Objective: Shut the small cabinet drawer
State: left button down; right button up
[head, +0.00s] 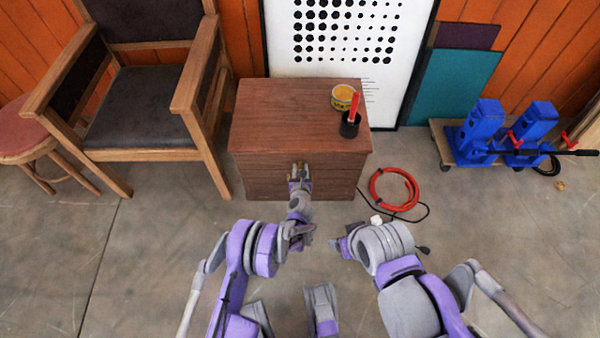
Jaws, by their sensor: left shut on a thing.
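A small brown wooden cabinet (262,115) stands against the wall, its front facing me. Its drawer front (262,170) shows below the top's front edge. I cannot tell from this steep angle how far the drawer stands out. My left gripper (300,172) is at the middle of the drawer front, shut on what appears to be the drawer handle, which the fingers hide. My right gripper (343,245) is held back over the floor, apart from the cabinet; its fingers are too unclear to tell open from shut.
A yellow tin (342,96) and a dark cup with a red-handled tool (350,125) stand on the cabinet top. A wooden armchair (145,110) stands close at left. A red coiled hose (375,192) lies right of the cabinet. Blue presses (483,130) stand further right.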

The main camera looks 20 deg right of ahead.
pick_arm(q)
jog(key=c, duration=0.5)
grip_release()
jog(key=shift+r, duration=0.1)
jog(key=p+v, duration=0.1)
jog(key=v, duration=0.9)
jog(key=shift+s+a+r+p, duration=0.1)
jog(key=shift+s+a+p, duration=0.05)
jog(key=shift+s+p, duration=0.25)
